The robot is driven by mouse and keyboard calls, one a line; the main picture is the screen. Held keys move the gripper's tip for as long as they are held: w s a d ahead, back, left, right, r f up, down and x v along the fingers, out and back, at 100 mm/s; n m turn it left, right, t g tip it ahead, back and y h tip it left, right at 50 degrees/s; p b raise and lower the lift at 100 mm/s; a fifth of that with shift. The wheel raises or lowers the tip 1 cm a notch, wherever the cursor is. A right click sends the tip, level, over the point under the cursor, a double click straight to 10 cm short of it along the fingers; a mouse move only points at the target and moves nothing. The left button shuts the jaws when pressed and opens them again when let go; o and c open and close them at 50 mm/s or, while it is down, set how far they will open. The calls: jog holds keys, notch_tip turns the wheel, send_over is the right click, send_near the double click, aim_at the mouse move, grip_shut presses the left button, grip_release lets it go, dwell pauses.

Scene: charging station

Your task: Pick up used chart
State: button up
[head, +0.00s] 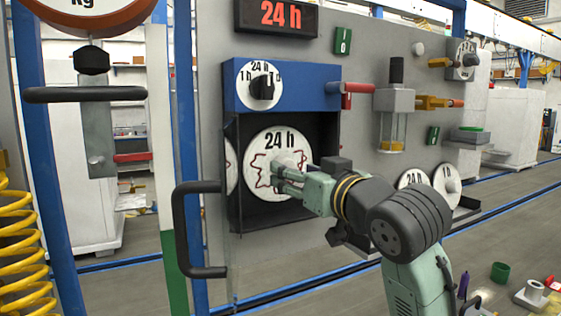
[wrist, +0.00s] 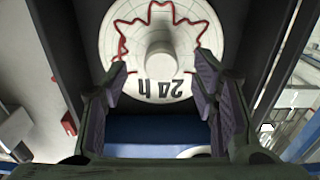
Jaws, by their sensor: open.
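The used chart (head: 262,152) is a round white disc marked "24 h" with a wavy red trace. It sits upright inside the dark open recorder box (head: 300,214) under a blue panel. In the wrist view the chart (wrist: 143,32) appears upside down, with a pale round knob (wrist: 161,62) at its centre. My gripper (head: 277,172) is in front of the chart and hides part of its right side. In the wrist view my gripper (wrist: 162,80) is open, its fingers on either side of the knob. I cannot tell whether they touch anything.
A black door handle (head: 186,230) stands left of the box. The blue panel (head: 307,88) with a dial is directly above. Two more white discs (head: 446,180) sit in a rack to the right. A red lever (head: 360,88) juts out at upper right.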

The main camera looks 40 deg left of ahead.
aim_at(286, 163)
jog(key=p+x, duration=0.1)
jog(key=x, duration=0.3)
jog(key=shift+a, duration=0.2)
jog(key=shift+c, duration=0.3)
grip_shut()
